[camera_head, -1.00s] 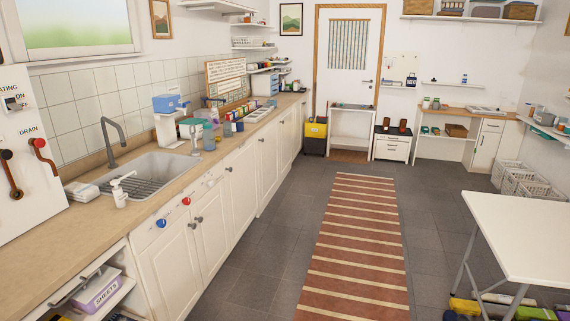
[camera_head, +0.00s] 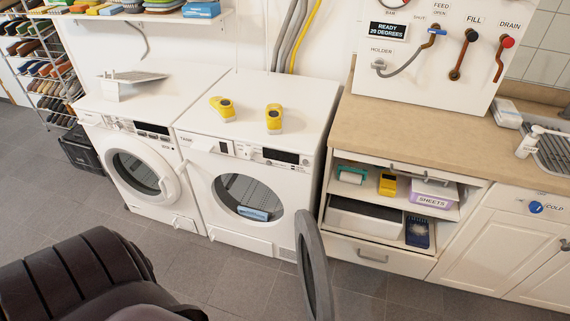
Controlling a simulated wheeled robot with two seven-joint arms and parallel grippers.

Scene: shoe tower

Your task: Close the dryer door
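Two white front-loading machines stand side by side. The right machine (camera_head: 208,158) has its round opening (camera_head: 250,184) uncovered, and a grey perforated drum shows inside. A small blue-and-white item (camera_head: 254,213) is in the lower part of the opening. Its round dark-rimmed door (camera_head: 314,265) stands swung out to the right, seen nearly edge-on, with its lower end cut by the frame. The left machine's round door (camera_head: 137,171) covers its front. I cannot read which machine is marked as the dryer. Neither gripper shows.
A dark ribbed shape (camera_head: 75,280) fills the lower left and hides floor; I cannot tell what it is. An open-fronted cabinet (camera_head: 362,255) stands close right of the open door. Two yellow items (camera_head: 274,118) lie on the right machine. Grey floor (camera_head: 240,285) shows before the machines.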

